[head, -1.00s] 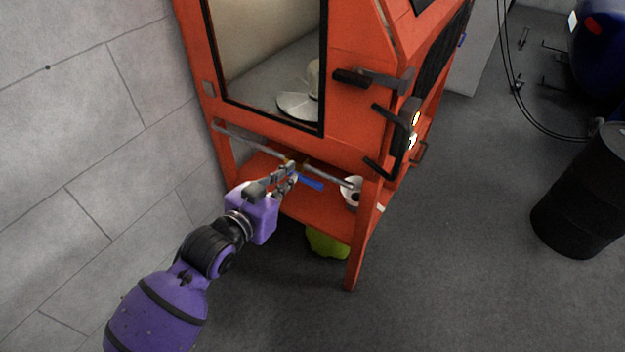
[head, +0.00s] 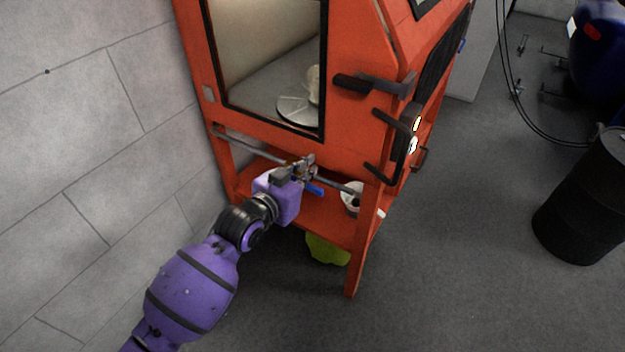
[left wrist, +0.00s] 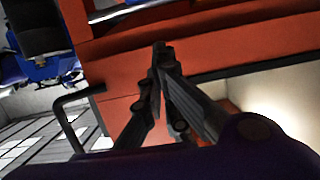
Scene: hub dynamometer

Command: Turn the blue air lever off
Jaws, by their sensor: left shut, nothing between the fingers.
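The blue air lever (head: 315,189) shows in the head view just below the grey pipe (head: 250,144) that crosses the front of the orange cabinet. Its free end points right and slightly down, roughly along the pipe; its other end is hidden behind my gripper. My left gripper (head: 308,163) is shut and empty, just above the lever in the picture and in front of the pipe. I cannot tell whether it touches either. In the left wrist view the closed fingers (left wrist: 161,52) stand against the orange cabinet; the lever does not show there. My right gripper is not in view.
The orange cabinet (head: 355,130) has a window, black handles (head: 385,88) and a lower shelf holding a white container (head: 350,198). A yellow-green object (head: 327,249) lies beneath. A block wall (head: 80,120) stands left; a black drum (head: 583,205) stands right across open floor.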

